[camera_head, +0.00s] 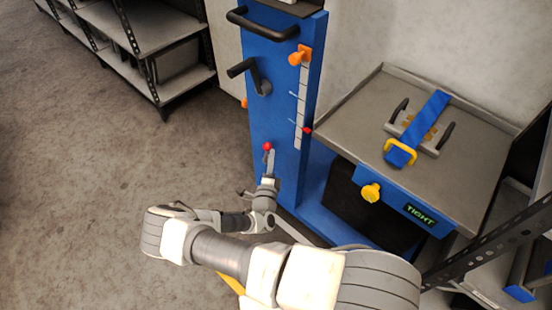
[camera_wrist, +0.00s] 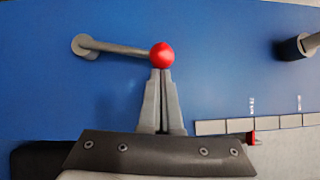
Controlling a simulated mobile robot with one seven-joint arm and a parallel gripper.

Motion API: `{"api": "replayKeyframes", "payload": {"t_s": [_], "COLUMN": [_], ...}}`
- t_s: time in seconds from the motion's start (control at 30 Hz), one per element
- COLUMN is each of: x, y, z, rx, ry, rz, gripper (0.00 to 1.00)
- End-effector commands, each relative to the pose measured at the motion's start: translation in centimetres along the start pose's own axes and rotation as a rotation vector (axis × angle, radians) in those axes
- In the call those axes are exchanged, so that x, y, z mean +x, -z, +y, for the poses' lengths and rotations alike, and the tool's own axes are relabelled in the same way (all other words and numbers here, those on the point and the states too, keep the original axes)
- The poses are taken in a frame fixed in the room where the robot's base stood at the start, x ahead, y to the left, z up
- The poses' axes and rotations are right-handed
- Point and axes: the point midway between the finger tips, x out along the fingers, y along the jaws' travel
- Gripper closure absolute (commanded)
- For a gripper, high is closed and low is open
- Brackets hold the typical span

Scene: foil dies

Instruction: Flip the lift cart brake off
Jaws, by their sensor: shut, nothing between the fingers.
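The brake lever is a grey bar (camera_wrist: 118,47) with a red ball knob (camera_wrist: 162,55), on the blue front panel of the lift cart (camera_head: 275,100). In the wrist view the bar runs from a round pivot at left to the ball at right. In the head view the red ball (camera_head: 267,146) shows low on the panel, and my gripper hides much of the lever. My gripper (camera_wrist: 161,74) is shut and empty, its fingertips right at the ball. I cannot tell whether they touch it. My gripper also shows in the head view (camera_head: 270,157).
Above the lever are a black crank (camera_head: 243,68), a scale with an orange knob (camera_head: 299,56) and a red pointer (camera_head: 307,130). At right a grey table (camera_head: 470,140) carries a blue strap fixture, with a yellow knob (camera_head: 371,192) and a "TIGHT" display (camera_head: 419,214). Floor at left is clear.

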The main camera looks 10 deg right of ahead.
Motion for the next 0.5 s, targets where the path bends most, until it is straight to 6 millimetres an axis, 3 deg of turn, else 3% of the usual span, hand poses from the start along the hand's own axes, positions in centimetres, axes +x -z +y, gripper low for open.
{"api": "replayKeyframes", "payload": {"t_s": [0.03, 0.1, 0.5], "x": [0.4, 0.8, 3.3], "y": [-0.6, -1.2, -4.6], "z": [-1.0, -1.3, -1.3], "rx": [-0.032, -0.087, -0.379], "ry": [-0.024, -0.062, -0.274], "rz": [-0.001, -0.002, 0.0], "gripper": [1.0, 1.0, 1.0]}}
